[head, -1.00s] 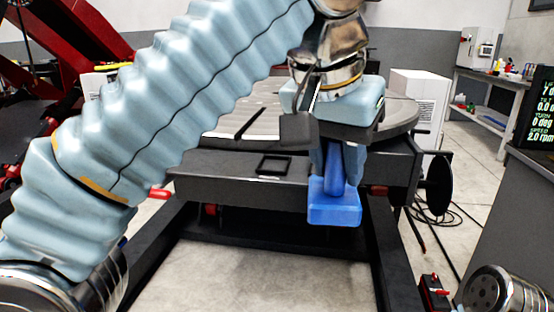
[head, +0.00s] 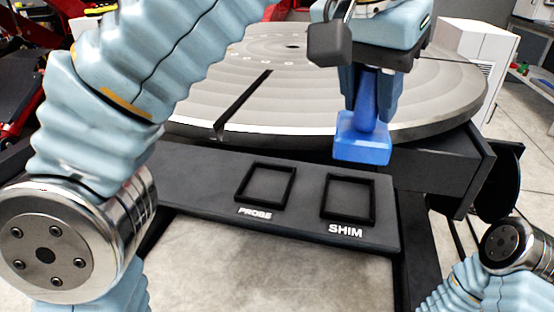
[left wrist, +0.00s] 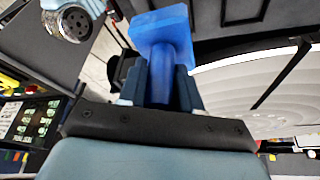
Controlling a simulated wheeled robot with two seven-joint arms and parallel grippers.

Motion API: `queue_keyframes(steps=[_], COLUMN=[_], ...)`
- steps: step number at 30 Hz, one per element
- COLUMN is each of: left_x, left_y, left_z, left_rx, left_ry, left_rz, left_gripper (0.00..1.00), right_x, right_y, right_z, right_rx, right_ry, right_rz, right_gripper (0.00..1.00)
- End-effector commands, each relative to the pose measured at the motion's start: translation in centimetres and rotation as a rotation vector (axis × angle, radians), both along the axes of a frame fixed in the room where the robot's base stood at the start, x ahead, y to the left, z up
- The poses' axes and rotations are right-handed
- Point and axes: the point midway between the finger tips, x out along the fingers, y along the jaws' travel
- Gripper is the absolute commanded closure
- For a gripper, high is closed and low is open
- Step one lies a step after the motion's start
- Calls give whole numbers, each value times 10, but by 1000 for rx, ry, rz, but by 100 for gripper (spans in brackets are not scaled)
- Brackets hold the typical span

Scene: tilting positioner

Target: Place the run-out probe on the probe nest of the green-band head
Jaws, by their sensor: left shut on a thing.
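The blue run-out probe (head: 362,150) has a round stem and a blocky end that points down. My left gripper (head: 372,105) is shut on its stem and holds it in the air, in front of the round table's near edge in the head view. The probe also shows in the left wrist view (left wrist: 160,30) between the two fingers (left wrist: 160,80). The square nest marked PROBE (head: 272,167) is empty on the dark front ledge, to the left of and below the held probe in the picture. No green band shows. My right gripper is out of view.
A second empty square frame, marked SHIM (head: 347,179), sits right of the PROBE nest. The grey round table (head: 310,85) with a dark slot lies behind the ledge (head: 215,195). A white cabinet (head: 470,50) stands at the back right.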

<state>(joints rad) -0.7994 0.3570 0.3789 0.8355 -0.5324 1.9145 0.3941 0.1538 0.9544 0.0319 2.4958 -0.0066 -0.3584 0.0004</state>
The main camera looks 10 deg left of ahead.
Motion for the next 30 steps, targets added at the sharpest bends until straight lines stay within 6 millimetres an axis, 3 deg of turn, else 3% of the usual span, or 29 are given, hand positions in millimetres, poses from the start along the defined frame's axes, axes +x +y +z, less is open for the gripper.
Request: queue_keyframes(steps=[4,8,14,16,21,26,30], left_x=[4,13,30,33,39,42,43], left_y=[13,43,92,102,120,127,134], left_z=[-4,-17,-46,-64,-85,-93,-114], left_rx=[-1,0,-2,-1,-2,-2,0], left_ry=[-1,-1,-1,-1,-1,-2,-1], left_rz=[4,9,8,5,2,1,0], left_gripper=[100,100,100,100,100,100,100], right_x=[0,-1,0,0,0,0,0], right_y=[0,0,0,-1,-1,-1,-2], right_z=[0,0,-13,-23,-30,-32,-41], right_rx=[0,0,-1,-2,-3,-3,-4], right_ry=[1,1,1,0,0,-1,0], right_rz=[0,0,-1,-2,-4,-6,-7], right_gripper=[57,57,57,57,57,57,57])
